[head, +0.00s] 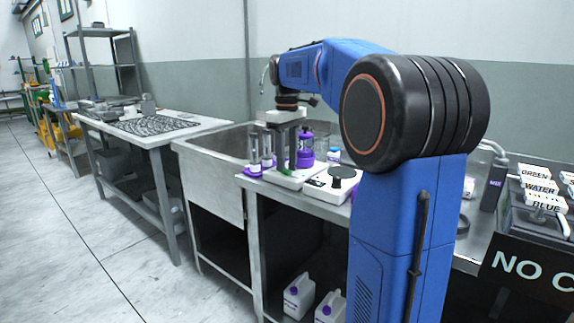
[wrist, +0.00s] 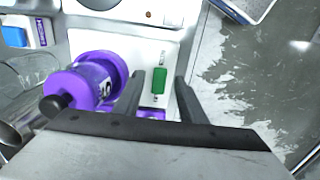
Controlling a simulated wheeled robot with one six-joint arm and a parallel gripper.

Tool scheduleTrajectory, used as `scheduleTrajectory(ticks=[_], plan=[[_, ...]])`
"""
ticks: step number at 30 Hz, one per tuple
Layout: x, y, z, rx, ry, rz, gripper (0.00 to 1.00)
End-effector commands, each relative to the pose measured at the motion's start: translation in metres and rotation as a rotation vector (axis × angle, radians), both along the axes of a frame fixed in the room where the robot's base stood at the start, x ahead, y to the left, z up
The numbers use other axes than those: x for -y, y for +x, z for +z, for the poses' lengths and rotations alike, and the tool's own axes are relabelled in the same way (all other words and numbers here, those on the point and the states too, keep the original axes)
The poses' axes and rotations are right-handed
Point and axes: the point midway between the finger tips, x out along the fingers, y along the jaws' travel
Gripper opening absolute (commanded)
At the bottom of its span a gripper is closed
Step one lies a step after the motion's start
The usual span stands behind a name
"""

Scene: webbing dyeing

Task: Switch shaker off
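A green rocker switch (wrist: 159,82) sits on a narrow white panel, which appears to be part of the shaker (head: 285,181) on the bench. My gripper (wrist: 160,92) points down over this panel, with its two dark fingers apart on either side of the switch and nothing held between them. In the head view my gripper (head: 284,150) is low above the white base, and a bit of green shows below it. Whether a finger touches the switch cannot be told. A purple bottle-like part (wrist: 90,82) lies close to the left finger.
A white device with a black knob (head: 335,183) stands to the right. Tubes with purple bases (head: 260,158) stand to the left, beside a metal sink (head: 215,145). A blue-and-white bottle (head: 333,156) is behind. White jugs (head: 299,297) stand below the bench.

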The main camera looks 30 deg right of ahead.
Motion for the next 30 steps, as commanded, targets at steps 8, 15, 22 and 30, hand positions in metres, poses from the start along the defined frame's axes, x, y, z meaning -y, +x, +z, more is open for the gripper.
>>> scheduleTrajectory(ticks=[8, 15, 22, 30], plan=[[0.000, 0.000, -0.021, 0.000, 0.000, 0.000, 0.38], [0.000, 0.000, -0.022, 0.000, 0.000, 0.000, 0.38], [0.000, 0.000, -0.022, 0.000, 0.000, 0.000, 0.00], [-0.001, 0.003, -0.022, -0.047, -0.015, 0.002, 0.00]])
